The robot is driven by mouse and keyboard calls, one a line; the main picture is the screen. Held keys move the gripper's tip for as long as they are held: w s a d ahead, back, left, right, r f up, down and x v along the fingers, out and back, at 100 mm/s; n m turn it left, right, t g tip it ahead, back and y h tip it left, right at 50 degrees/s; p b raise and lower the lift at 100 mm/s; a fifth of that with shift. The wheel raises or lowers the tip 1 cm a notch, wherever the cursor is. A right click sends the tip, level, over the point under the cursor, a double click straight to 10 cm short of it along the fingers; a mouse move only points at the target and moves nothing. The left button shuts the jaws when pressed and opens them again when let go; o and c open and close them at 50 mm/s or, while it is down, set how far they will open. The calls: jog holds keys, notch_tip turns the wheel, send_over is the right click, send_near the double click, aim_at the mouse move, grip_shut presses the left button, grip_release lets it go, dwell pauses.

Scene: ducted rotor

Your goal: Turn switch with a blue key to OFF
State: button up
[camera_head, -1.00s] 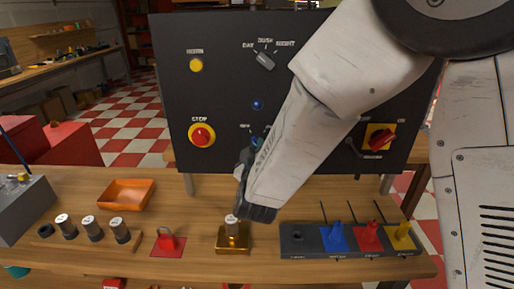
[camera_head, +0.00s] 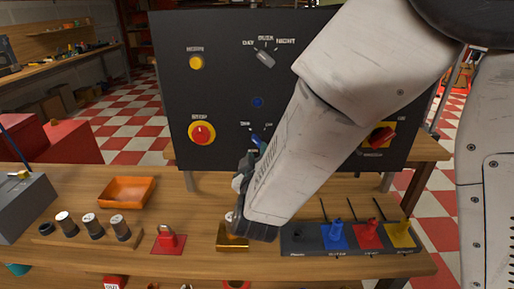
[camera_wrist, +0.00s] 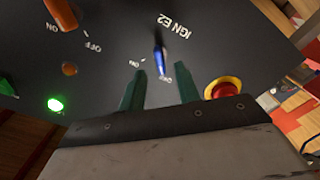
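The blue key (camera_wrist: 160,52) sits in a switch on the dark upright panel, beside the label IGN E2 in the wrist view. That view shows the panel upside down, with an ON mark to the left of the key's near end; small print below the key is hard to read. The key also shows in the head view (camera_head: 257,143), just above my gripper (camera_head: 247,165), which partly hides it. In the wrist view my gripper (camera_wrist: 158,88) has its two green fingers apart, with nothing between them. The key lies beyond the fingertips, roughly in line with the gap.
The red STOP button (camera_wrist: 222,88) is right of my fingers in the wrist view. Below the panel, the wooden bench holds an orange tray (camera_head: 126,192), a red padlock (camera_head: 167,238) and a key rack (camera_head: 295,243).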

jog(key=s, duration=0.3)
jog(key=s+d+r+m+g+y, duration=0.2)
jog(key=d+r+g+y, duration=0.2)
jog(key=d+g, duration=0.3)
jog(key=s+d+r+m+g+h, duration=0.1)
jog(key=s+d+m+g, duration=0.2)
jog(key=s+d, duration=0.6)
jog(key=s+d+r+m+g+h, duration=0.1)
jog(key=s+d+g, duration=0.5)
jog(key=s, duration=0.9)
jog(key=d+m+h, duration=0.1)
jog(key=d, duration=0.2)
jog(key=shift+s+d+m+g, duration=0.2)
jog(key=shift+s+m+g, duration=0.2)
jog(key=shift+c, duration=0.3)
